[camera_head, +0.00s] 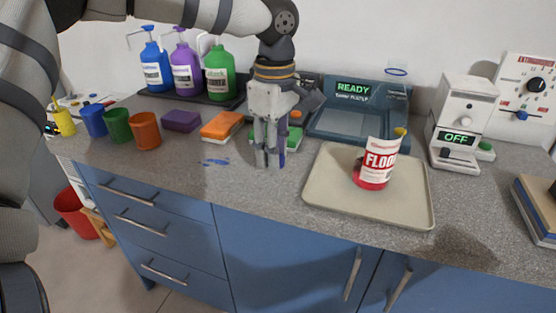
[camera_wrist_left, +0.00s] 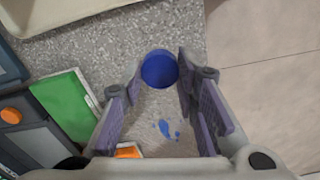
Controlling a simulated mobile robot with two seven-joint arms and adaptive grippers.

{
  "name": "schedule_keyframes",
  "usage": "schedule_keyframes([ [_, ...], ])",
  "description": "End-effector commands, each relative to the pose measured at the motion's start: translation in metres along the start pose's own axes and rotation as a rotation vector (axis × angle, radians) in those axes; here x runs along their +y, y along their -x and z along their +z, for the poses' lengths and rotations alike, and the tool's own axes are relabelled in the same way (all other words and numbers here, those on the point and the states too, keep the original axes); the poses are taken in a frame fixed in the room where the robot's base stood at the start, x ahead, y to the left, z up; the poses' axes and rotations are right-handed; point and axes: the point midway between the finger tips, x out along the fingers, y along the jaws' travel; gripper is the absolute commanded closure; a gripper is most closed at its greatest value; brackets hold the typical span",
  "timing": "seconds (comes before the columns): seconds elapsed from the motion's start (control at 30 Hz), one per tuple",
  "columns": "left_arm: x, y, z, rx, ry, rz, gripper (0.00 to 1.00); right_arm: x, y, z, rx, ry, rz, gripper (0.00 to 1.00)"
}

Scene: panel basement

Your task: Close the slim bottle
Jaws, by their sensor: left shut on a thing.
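My left gripper (camera_head: 268,160) points down over the counter, left of the tray, with its fingers around a hollow round blue piece. That piece, which looks like a blue cap (camera_wrist_left: 159,69), sits between the fingertips in the left wrist view; I cannot make it out in the head view. I cannot be sure which container is the slim bottle.
Blue (camera_head: 93,121), green (camera_head: 118,125) and orange (camera_head: 145,130) cups stand at the left. Purple (camera_head: 181,121) and orange (camera_head: 221,126) blocks lie beside them. Pump bottles (camera_head: 187,68) stand behind. A READY device (camera_head: 354,112) and an OFF device (camera_head: 457,137) stand at the back.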

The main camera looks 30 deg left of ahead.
Motion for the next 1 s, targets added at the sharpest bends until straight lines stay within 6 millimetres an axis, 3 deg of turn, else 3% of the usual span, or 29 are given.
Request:
schedule_keyframes([
  [0.03,-0.011,0.028,0.002,-0.003,-0.001,0.028,0.80,0.000,0.011,-0.008,0.038,0.000,-0.002,1.00],
  [0.13,-0.034,0.055,0.004,-0.002,-0.002,0.032,0.80,-0.001,0.022,-0.016,0.074,0.001,-0.003,1.00],
  [0.3,-0.079,0.065,0.010,-0.002,-0.003,0.017,0.80,-0.001,0.023,-0.017,0.080,0.001,-0.003,1.00],
  [0.5,-0.110,0.077,0.014,-0.002,-0.001,0.011,0.80,-0.001,0.022,-0.016,0.076,0.001,-0.003,1.00],
  [0.97,-0.121,0.081,0.015,0.000,0.000,0.009,0.80,-0.001,0.022,-0.016,0.076,0.000,-0.003,1.00],
  [1.0,-0.121,0.081,0.015,0.000,0.000,0.009,0.80,-0.001,0.022,-0.016,0.076,0.000,-0.003,0.95],
])
